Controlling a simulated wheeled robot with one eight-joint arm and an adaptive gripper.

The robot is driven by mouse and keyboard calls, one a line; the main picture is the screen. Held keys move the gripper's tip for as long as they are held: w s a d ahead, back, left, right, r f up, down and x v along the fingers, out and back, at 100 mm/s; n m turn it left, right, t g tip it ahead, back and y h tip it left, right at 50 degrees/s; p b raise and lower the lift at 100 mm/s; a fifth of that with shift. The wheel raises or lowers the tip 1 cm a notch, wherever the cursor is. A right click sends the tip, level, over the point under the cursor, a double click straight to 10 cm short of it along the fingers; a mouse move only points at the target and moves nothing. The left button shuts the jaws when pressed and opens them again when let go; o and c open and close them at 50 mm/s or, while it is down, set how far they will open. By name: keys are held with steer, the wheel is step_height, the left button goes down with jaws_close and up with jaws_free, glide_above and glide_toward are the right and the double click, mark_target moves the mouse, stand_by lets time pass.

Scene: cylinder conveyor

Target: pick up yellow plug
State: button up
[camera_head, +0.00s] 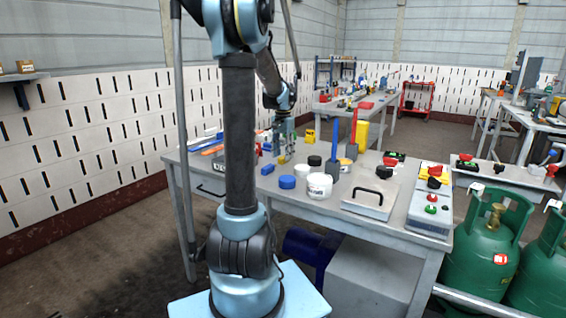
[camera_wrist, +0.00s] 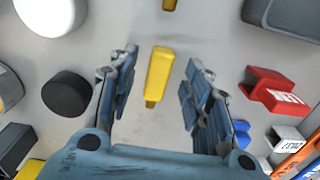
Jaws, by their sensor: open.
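The yellow plug (camera_wrist: 159,72) is a small block with a darker tip at its lower end in the wrist view. It stands between the two fingers of my gripper (camera_wrist: 157,88) with clear space on both sides, touching neither. My gripper is open and empty. In the head view my gripper (camera_head: 284,136) hangs over the left part of the workbench, pointing down. A small yellow piece (camera_head: 281,160) below it there is probably the plug. How far the fingers are above the table cannot be told.
In the wrist view, a black cylinder (camera_wrist: 67,93) lies left of the fingers and a red block (camera_wrist: 275,92) right of them. Bare tabletop surrounds the plug.

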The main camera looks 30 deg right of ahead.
steer(key=shift+f, duration=1)
jaws_close()
